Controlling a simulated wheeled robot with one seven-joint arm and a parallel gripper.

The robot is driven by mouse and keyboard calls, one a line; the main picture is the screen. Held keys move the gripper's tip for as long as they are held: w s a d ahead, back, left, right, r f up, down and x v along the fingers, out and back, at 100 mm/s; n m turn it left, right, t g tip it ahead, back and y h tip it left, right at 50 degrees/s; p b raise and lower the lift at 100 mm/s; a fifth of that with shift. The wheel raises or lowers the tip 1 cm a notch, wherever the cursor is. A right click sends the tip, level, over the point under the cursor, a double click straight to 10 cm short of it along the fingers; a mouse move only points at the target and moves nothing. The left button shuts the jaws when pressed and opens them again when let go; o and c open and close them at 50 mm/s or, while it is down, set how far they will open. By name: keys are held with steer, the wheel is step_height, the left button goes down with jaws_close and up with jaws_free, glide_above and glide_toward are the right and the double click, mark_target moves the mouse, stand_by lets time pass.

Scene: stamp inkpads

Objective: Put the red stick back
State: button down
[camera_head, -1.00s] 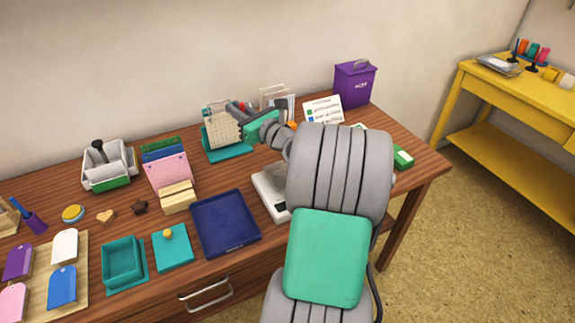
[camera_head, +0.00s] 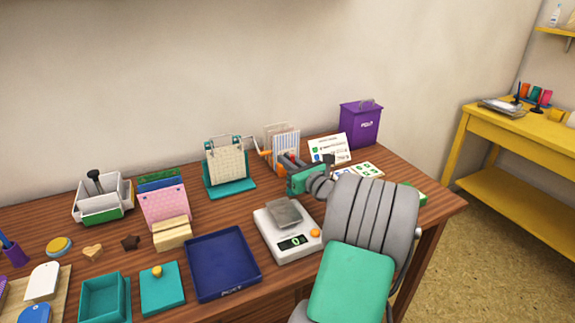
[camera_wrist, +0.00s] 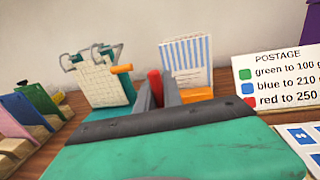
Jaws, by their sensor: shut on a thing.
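My gripper (camera_head: 284,160) is over the back of the desk, in front of the striped card holder (camera_head: 286,142) and right of the teal stand with the cream grid sheet (camera_head: 226,164). In the wrist view, the red stick (camera_wrist: 155,84) stands upright between the two dark fingers, and my gripper (camera_wrist: 157,94) is shut on it. Its lower part is hidden by the gripper. I cannot make out the stick in the head view.
A scale (camera_head: 286,240) with a grey block is in front of my arm. A postage sign (camera_head: 329,149) and a purple box (camera_head: 360,126) stand at the back right. A navy tray (camera_head: 221,264) is empty. Teal containers (camera_head: 104,298) are at the front left.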

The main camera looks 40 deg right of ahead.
steer(key=shift+r, duration=0.1)
steer(key=c, duration=1.5)
jaws_free()
steer(key=shift+s+a+p, duration=0.25)
steer(key=shift+s+p, duration=0.05)
steer(key=shift+s, duration=1.7)
steer(key=shift+s+a+p, duration=0.25)
steer(key=shift+s+a, duration=0.05)
steer(key=shift+s, duration=1.65)
steer(key=shift+s+a+p, duration=0.25)
steer(key=shift+s+p, duration=0.05)
steer(key=shift+s, duration=1.7)
